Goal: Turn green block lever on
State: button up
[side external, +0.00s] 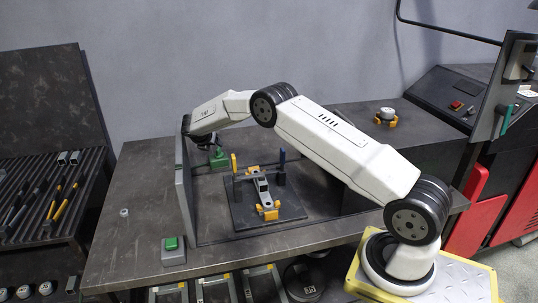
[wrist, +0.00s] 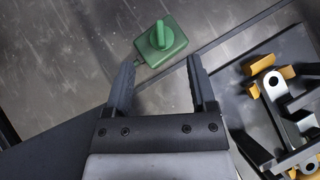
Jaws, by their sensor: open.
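The green block (wrist: 175,48) with its green lever (wrist: 160,34) sits on the dark table just beyond my fingertips in the wrist view. The lever's handle points toward the top of that picture. In the side view the green block (side external: 219,161) is near the back of the bench, partly hidden by my arm's end. My gripper (wrist: 160,64) is open and empty, its two fingers apart with the block ahead of the gap between them. No contact with the lever shows. In the side view the fingers are hard to make out.
A dark fixture plate (side external: 238,217) with a grey and orange bracket (side external: 264,189) lies right of the block. Yellow (side external: 234,164) and blue (side external: 282,160) posts stand there. A grey upright panel (side external: 185,205) is at left. A green-topped button box (side external: 173,257) sits in front.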

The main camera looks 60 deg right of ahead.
jog(key=shift+o, duration=0.2)
notch_tip(320, 180, up, 5)
jog(key=shift+f, duration=0.15)
jog(key=w+d+n+t+y, duration=0.3)
jog(key=d+n+t+y, duration=0.1)
jog(key=d+n+t, duration=0.45)
jog(key=s+n+t+y, duration=0.1)
jog(key=s+n+y, duration=0.7)
jog(key=n+y, duration=0.1)
send_near(218, 148)
jog(key=w+f, duration=0.1)
jog(key=w, duration=0.1)
jog(key=shift+s+a+f+n, duration=0.1)
jog(key=shift+a+f+n, duration=0.1)
jog(key=shift+a+n, duration=0.1)
jog(key=shift+x, duration=3.9)
